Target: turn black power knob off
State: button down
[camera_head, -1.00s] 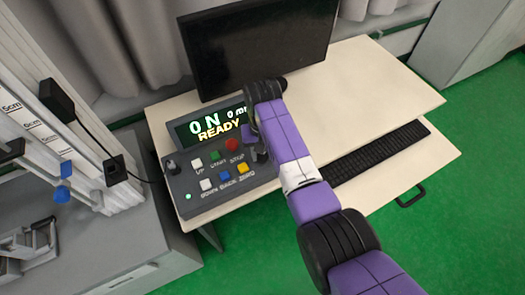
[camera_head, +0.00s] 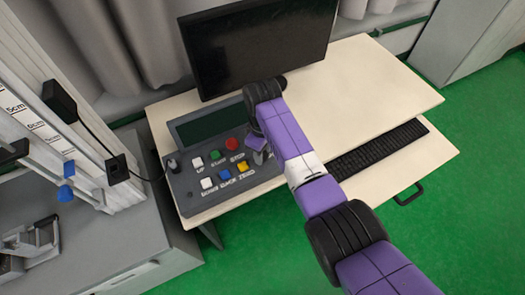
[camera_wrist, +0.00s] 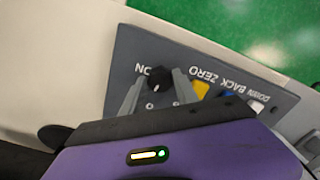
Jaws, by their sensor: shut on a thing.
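The grey control box (camera_head: 190,180) stands on the desk, its display (camera_head: 210,124) dark and blank. The black power knob (camera_wrist: 158,76) shows in the wrist view near the ON label, at one end of the panel. My gripper (camera_wrist: 160,84) is shut on it, one grey finger on each side. In the head view my gripper (camera_head: 262,152) is over the right end of the box, and the arm and wrist hide most of the knob there.
White, green, red, blue and yellow buttons (camera_head: 225,174) lie left of my gripper. A monitor (camera_head: 255,45) stands behind the box, a keyboard (camera_head: 380,150) lies to the right.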

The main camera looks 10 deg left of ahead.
jog(key=shift+w+r+n, duration=0.1)
jog(key=shift+n, duration=1)
jog(key=shift+a, duration=0.1)
jog(key=c, duration=0.9)
grip_release()
jog(key=shift+r, duration=3.85)
